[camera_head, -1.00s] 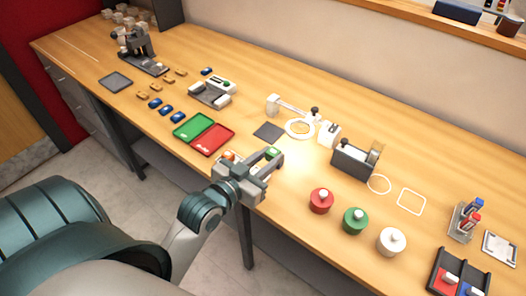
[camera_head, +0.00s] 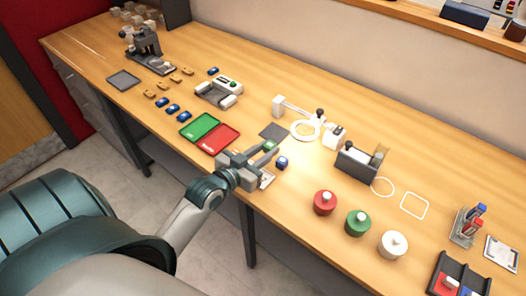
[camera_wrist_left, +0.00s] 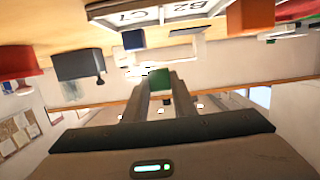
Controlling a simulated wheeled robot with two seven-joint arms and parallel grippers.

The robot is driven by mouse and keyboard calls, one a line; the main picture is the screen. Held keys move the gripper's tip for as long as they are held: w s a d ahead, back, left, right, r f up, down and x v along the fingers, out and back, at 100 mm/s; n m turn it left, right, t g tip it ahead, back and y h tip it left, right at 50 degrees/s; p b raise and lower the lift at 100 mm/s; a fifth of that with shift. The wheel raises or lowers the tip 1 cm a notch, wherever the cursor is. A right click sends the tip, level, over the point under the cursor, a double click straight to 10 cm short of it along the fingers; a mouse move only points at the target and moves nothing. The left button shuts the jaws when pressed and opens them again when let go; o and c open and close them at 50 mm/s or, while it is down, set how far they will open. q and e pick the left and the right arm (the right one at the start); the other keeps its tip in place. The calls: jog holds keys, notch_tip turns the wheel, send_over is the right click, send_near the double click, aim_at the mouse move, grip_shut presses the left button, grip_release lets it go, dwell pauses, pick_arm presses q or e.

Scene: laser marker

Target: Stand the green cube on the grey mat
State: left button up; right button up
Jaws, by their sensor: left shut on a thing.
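My left gripper (camera_head: 268,151) is shut on the green cube (camera_head: 269,145), held at its fingertips. In the left wrist view the green cube (camera_wrist_left: 160,79) sits between the two fingers. The grey mat (camera_head: 274,130) is a small dark square on the table, just beyond the fingertips in the head view. The cube appears close to the mat's near edge; its height above the table is hard to tell. My right gripper is not in view.
A blue cube (camera_head: 282,162) stands right of the gripper, near a partly hidden white tray (camera_head: 267,181). Green (camera_head: 201,127) and red (camera_head: 221,139) trays lie left.

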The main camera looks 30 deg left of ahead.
aim_at(263, 154)
pick_arm(q)
jog(key=w+a+f, duration=0.2)
jog(key=w+a, duration=0.1)
jog(key=shift+a+f, duration=0.1)
jog(key=shift+f, duration=0.2)
notch_tip(263, 154, down, 2)
jog(key=shift+p, duration=0.55)
jog(key=shift+f+p, duration=0.55)
jog(key=shift+f, duration=0.2)
jog(key=shift+f, duration=0.25)
jog(key=o, duration=1)
